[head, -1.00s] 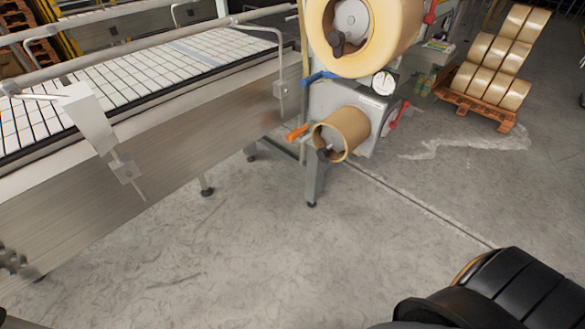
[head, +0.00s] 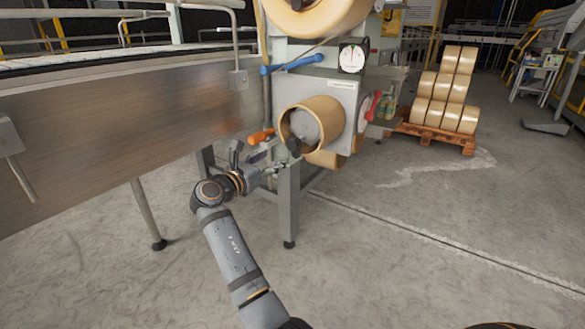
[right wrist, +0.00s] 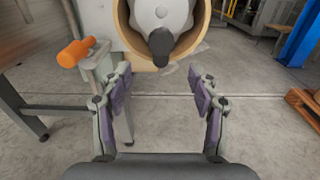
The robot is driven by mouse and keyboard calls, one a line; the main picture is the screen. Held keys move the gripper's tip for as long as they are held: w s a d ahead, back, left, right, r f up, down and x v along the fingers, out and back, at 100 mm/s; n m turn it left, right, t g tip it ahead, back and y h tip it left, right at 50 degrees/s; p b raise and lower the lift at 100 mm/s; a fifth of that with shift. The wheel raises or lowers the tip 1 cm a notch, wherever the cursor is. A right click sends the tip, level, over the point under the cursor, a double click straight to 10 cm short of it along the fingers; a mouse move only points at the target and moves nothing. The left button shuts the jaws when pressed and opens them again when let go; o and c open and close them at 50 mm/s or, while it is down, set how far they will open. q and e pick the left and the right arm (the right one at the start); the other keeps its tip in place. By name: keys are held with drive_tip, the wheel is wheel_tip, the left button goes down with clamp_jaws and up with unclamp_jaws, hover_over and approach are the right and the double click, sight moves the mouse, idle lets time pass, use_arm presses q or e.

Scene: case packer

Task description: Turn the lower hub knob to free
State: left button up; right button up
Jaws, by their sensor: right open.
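The lower hub knob is a dark knob (head: 294,146) at the front of the grey lower hub, inside a brown ring-shaped core (head: 327,112). In the right wrist view the knob (right wrist: 161,45) points toward me, with its rounded end low. My right gripper (head: 284,166) is just below and in front of the hub in the head view. In the right wrist view its two fingers (right wrist: 160,82) are spread wide and empty. The knob shows above the gap between them, apart from both. My left gripper is not in view.
An orange handle (head: 261,136) sits just left of the hub and shows large in the wrist view (right wrist: 76,52). A blue lever (head: 293,65) and a larger tape roll (head: 318,14) are above. A machine leg (head: 289,205) stands below.

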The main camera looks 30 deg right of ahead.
sight(291, 146)
drive_tip(key=b+x, duration=0.2)
drive_tip(key=x, duration=0.7)
drive_tip(key=shift+d+r, duration=0.15)
drive_tip(key=shift+d, duration=0.05)
drive_tip(key=shift+w+d, duration=0.2)
drive_tip(key=shift+d, duration=0.35)
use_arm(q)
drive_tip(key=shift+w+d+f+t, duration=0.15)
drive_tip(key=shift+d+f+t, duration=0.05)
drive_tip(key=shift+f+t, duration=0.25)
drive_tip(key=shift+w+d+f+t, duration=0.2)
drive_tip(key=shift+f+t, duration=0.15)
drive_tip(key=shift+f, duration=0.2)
